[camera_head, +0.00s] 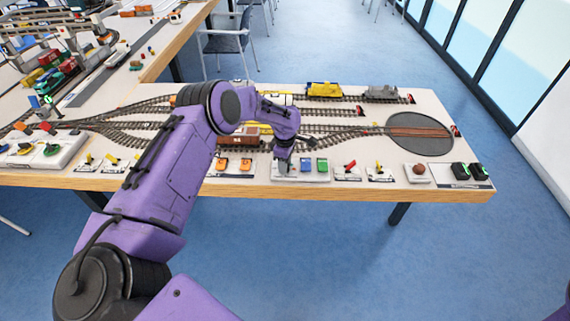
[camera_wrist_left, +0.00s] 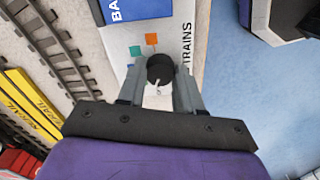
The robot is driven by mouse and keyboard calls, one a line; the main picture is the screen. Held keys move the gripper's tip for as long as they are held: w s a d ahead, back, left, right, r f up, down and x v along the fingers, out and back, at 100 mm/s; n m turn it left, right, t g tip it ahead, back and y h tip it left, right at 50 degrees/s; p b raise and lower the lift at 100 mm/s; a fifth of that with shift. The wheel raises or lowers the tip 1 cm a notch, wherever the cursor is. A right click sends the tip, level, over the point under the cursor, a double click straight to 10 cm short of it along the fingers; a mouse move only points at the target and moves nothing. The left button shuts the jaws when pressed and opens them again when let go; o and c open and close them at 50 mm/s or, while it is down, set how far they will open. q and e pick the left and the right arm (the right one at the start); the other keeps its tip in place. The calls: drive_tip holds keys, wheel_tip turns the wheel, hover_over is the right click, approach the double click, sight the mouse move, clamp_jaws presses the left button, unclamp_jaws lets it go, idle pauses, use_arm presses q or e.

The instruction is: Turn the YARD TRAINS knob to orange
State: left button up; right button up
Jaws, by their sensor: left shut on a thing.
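The YARD TRAINS knob (camera_wrist_left: 160,68) is a round black knob on a white panel (camera_wrist_left: 118,45) in the left wrist view. A small pale mark shows on the knob's side towards my wrist, away from the squares. My left gripper (camera_wrist_left: 159,85) has its fingers on either side of the knob and is shut on it. In the head view my left gripper (camera_head: 283,165) is down at the table's front edge and hides the knob. My right gripper is out of view.
Blue and green blocks (camera_head: 314,165) stand just right of the gripper, orange ones (camera_head: 234,164) to its left. Red and yellow levers (camera_head: 350,166) and a brown round button (camera_head: 419,169) line the front edge. Tracks with wagons and a turntable (camera_head: 420,147) lie behind.

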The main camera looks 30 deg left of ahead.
use_arm(q)
drive_tip(key=m, duration=0.3)
drive_tip(key=shift+m+b, duration=0.35)
drive_tip(key=shift+m, duration=0.05)
drive_tip(key=m, duration=0.3)
drive_tip(key=shift+m+b, duration=0.3)
drive_tip(key=m, duration=0.3)
drive_tip(key=shift+m+b, duration=0.3)
drive_tip(key=m, duration=0.3)
drive_tip(key=shift+m, duration=0.3)
drive_tip(key=m+b, duration=0.1)
drive_tip(key=m, duration=0.2)
drive_tip(key=shift+w+m, duration=0.1)
drive_tip(key=shift+m, duration=0.2)
drive_tip(key=m, duration=0.3)
drive_tip(key=shift+m, duration=0.4)
drive_tip(key=m+b, duration=0.1)
drive_tip(key=m, duration=0.5)
drive_tip(key=shift+m, duration=0.4)
